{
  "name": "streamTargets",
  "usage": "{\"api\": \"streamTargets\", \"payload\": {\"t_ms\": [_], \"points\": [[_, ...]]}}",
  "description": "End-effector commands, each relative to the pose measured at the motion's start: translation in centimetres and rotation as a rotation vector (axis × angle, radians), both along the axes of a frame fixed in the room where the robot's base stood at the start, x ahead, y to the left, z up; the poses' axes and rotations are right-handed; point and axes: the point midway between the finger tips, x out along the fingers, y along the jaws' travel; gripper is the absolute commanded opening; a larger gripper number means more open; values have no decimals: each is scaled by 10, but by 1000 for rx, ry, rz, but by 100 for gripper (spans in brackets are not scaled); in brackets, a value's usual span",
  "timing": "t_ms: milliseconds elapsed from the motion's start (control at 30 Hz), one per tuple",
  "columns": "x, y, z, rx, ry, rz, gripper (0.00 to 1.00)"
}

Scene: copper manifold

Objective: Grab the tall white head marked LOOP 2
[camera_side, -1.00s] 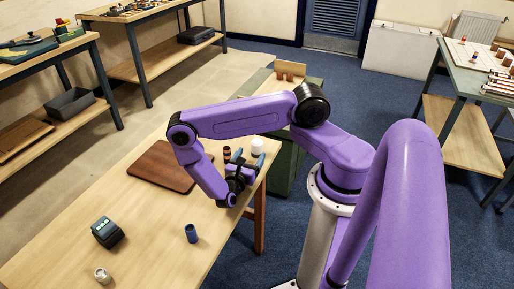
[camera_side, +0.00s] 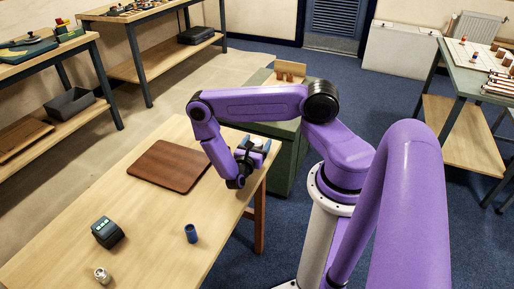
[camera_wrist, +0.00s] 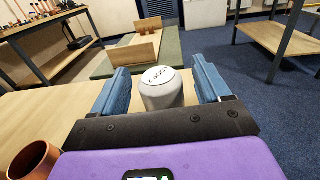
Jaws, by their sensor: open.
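The white head (camera_wrist: 162,92) is a pale cylinder with a white round top printed LOOP 2. In the wrist view it stands upright between the two blue fingers of my gripper (camera_wrist: 160,70), with a gap visible on both sides. My gripper is open. In the side view my gripper (camera_side: 254,146) is at the right far corner of the wooden table, and it mostly hides the head there.
A copper-coloured hollow piece (camera_wrist: 34,160) stands close to my gripper at the lower left of the wrist view. A brown board (camera_side: 170,166), a blue cup (camera_side: 191,233), a dark device (camera_side: 107,232) and a small metal fitting (camera_side: 102,275) are on the table (camera_side: 150,235).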

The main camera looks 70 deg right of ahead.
Motion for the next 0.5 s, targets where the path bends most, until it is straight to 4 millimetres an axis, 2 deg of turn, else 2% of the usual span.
{"api": "streamTargets", "payload": {"t_ms": [67,100,233,500], "points": [[0,0,0,0,0,0,73],[0,0,0,0,0,0,60],[0,0,0,0,0,0,18],[0,0,0,0,-1,-1,18]]}}
